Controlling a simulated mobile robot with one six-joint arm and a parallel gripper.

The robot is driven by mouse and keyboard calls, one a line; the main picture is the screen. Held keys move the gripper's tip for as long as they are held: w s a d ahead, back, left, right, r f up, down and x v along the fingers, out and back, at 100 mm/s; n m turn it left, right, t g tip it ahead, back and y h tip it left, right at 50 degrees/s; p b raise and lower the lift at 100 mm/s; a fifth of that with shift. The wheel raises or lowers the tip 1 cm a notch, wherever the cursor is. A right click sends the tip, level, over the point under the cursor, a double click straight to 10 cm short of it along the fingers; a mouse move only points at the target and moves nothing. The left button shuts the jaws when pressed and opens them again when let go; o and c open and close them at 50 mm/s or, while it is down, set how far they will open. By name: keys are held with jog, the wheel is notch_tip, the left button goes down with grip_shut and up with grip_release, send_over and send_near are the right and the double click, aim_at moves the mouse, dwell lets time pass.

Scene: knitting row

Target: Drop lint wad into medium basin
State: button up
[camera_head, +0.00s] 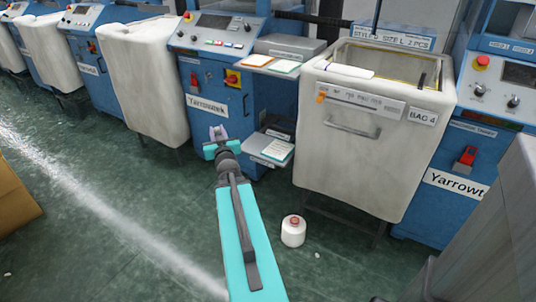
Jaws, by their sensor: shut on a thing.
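My gripper (218,136) is at the end of my teal arm, near the middle of the view, in front of a blue Yarrowtek machine. It is shut on a small pale grey thing, probably the lint wad; its shape is hard to make out. Large whitish bins stand along the row: one labelled BAG 4 (350,170) to the right of my gripper, open at the top, and another (145,75) to the left. I cannot tell which container, if any, is the medium basin.
A white cone of yarn (293,231) stands on the green floor before the BAG 4 bin. Small shelves with papers (270,150) jut out right of my gripper. A brown box (25,205) is at the left edge. The floor at lower left is mostly clear.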

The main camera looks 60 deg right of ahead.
jog(key=s+d+f+m+g+h+b, duration=0.1)
jog(key=s+d+f+b, duration=0.2)
jog(key=s+d+f, duration=0.2)
jog(key=s+d+f+m+g+h+b, duration=0.1)
jog(key=s+d+f+b, duration=0.3)
jog(key=s+f, duration=0.6)
jog(key=shift+s+d+f+g, duration=0.3)
jog(key=shift+s+d, duration=0.2)
jog(key=shift+s, duration=0.75)
jog(key=b, duration=0.4)
send_over(257, 155)
jog(key=shift+d+f, duration=0.1)
jog(key=shift+f, duration=0.65)
jog(key=shift+s, duration=0.1)
jog(key=shift+f+b, duration=1.2)
jog(key=shift+f, duration=0.6)
jog(key=shift+c, duration=0.2)
